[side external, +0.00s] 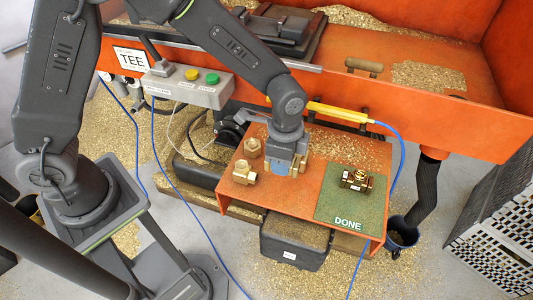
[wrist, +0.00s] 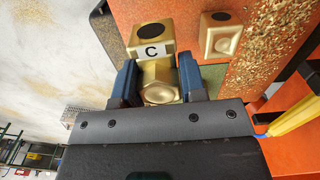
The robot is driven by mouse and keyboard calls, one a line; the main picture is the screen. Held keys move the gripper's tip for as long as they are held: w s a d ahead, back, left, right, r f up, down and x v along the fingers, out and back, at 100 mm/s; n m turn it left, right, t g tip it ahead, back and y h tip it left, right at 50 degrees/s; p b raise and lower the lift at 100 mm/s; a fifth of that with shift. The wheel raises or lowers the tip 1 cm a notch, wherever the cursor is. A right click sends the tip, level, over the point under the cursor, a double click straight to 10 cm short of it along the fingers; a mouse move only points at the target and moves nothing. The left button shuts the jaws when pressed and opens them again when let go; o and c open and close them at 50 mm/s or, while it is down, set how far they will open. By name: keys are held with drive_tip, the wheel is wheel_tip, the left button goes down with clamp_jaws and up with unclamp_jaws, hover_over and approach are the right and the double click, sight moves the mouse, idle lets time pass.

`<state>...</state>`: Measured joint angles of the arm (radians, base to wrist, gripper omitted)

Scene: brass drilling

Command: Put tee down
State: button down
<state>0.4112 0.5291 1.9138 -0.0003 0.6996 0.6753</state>
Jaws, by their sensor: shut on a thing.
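My gripper (side external: 284,168) points down over the orange work table, left of the green DONE mat (side external: 329,205). In the wrist view its blue fingers (wrist: 158,84) are shut on a brass tee (wrist: 152,30) with a white label "C". One hex end of the tee lies between the fingers, and a dark round opening shows at its far end. In the side view the held tee is mostly hidden by the gripper, and I cannot tell whether it touches the table. Another brass piece (side external: 356,180) lies on the mat.
Two brass fittings (side external: 244,173) (side external: 252,147) stand on the orange table (side external: 300,218) left of my gripper. Brass chips cover the table's back. A yellow tool (side external: 338,113) with a blue hose lies behind. A button box (side external: 188,85) hangs at the back left.

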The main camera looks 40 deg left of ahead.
drive_tip(key=w+a+r+n, duration=0.4)
drive_tip(key=a+r, duration=0.2)
drive_tip(key=a, duration=0.4)
drive_tip(key=w+a+r+n, duration=0.4)
drive_tip(key=a+r+n, duration=0.1)
drive_tip(key=a, duration=0.5)
drive_tip(key=s+a+f+n, duration=0.1)
drive_tip(key=s+f+n, duration=0.2)
drive_tip(key=f, duration=0.9)
drive_tip(key=s, duration=0.2)
drive_tip(key=shift+s+f, duration=0.15)
drive_tip(key=shift+s, duration=0.25)
drive_tip(key=shift+d, duration=0.1)
